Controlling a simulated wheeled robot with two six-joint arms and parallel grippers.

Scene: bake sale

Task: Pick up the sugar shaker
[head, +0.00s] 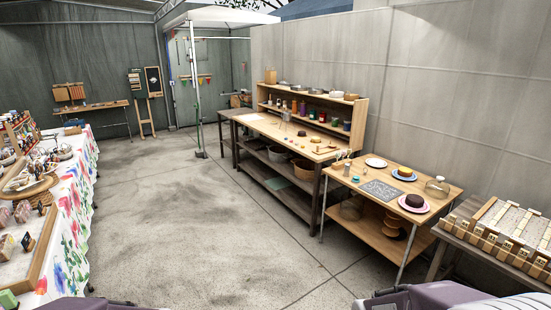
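I cannot pick out the sugar shaker for certain at this size. The small wooden table (395,222) at the right holds a rounded clear glass jar (437,187). Purple and dark parts of my arms show at the bottom edge, left and right of centre. Neither gripper's fingertips can be made out, and no gripper is near the tables.
A dark chalkboard sign (381,190), a chocolate cake (414,201) and another cake (404,172) are on the small table. A wooden crate-like display (500,235) stands at the right. A flowered cloth table (75,220) lines the left. The concrete floor (190,230) between is clear.

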